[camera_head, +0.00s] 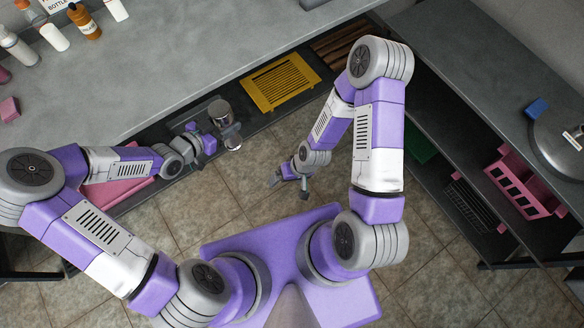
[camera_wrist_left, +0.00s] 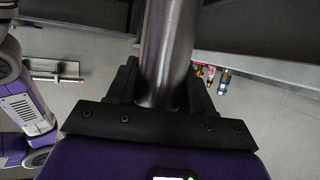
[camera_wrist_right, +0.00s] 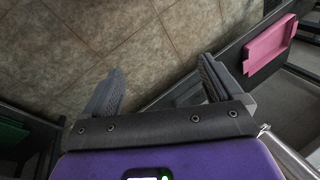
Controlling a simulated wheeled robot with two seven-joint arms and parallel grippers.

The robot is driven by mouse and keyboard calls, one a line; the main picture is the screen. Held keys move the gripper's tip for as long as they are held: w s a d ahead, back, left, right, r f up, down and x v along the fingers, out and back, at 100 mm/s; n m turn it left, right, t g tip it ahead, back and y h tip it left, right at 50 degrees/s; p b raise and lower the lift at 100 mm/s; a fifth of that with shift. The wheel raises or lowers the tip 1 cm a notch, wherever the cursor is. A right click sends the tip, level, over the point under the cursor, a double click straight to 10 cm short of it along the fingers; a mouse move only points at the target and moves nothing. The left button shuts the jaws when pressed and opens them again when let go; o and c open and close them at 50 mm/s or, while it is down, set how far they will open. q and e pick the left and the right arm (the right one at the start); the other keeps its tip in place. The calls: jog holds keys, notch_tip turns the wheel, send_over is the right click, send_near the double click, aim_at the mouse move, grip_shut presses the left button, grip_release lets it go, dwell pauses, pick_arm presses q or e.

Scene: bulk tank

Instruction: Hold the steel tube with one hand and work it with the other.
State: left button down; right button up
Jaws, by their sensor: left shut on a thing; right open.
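The steel tube (camera_head: 219,111) is a shiny grey cylinder, seen in the head view in front of the counter's lower shelf. My left gripper (camera_head: 229,133) is shut on the steel tube. In the left wrist view the steel tube (camera_wrist_left: 166,45) stands between the two dark fingers and runs out of the top of the picture. Its ends are not clear there. My right gripper (camera_head: 290,182) is over the tiled floor, to the right of the tube and apart from it. In the right wrist view the right gripper (camera_wrist_right: 162,75) is open, with nothing between its fingers.
A grey counter (camera_head: 190,60) fills the upper left, with bottles (camera_head: 85,22) on it. A yellow slotted tray (camera_head: 280,82) and a pink tray (camera_head: 118,190) lie on its lower shelf. Right shelving holds a pink crate (camera_head: 515,182) and a black rack (camera_head: 472,205). Tiled floor between is clear.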

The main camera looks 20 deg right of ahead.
jog(key=s, duration=0.1)
jog(key=s+m, duration=0.2)
jog(key=shift+s+d+f, duration=0.25)
jog(key=shift+s+f, duration=0.05)
jog(key=shift+f, duration=0.1)
pick_arm(q)
jog(key=shift+w+a+r, duration=0.1)
jog(key=shift+r, duration=0.1)
